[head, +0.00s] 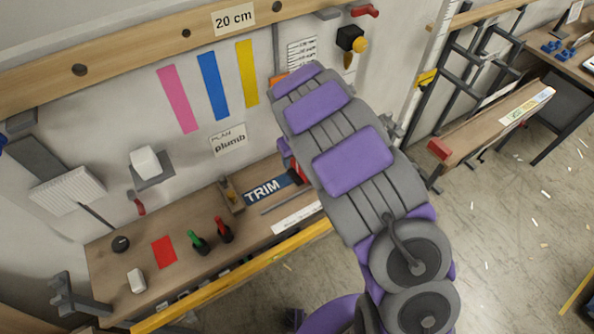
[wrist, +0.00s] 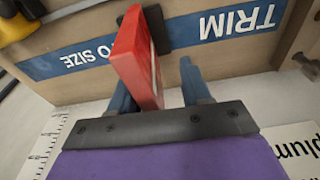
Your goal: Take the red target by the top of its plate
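The red target is a red plate with a pale face, standing out from a dark mount on the blue TRIM strip. In the wrist view, which is upside down, the plate (wrist: 137,62) fills the middle, its near end reaching between my gripper's blue fingers (wrist: 160,90). The left finger is partly hidden behind the plate. A clear gap shows between the plate and the right finger, so my gripper is open. In the head view my arm hides most of the target; only a bit of red (head: 300,172) shows beside the gripper.
The TRIM strip (head: 266,189) lies on a wooden board. On the wooden bench at left are a red card (head: 164,252), a green-topped bottle (head: 197,241) and a red-topped bottle (head: 222,230). A yellow rail (head: 240,276) runs along the bench's front. Open floor lies to the right.

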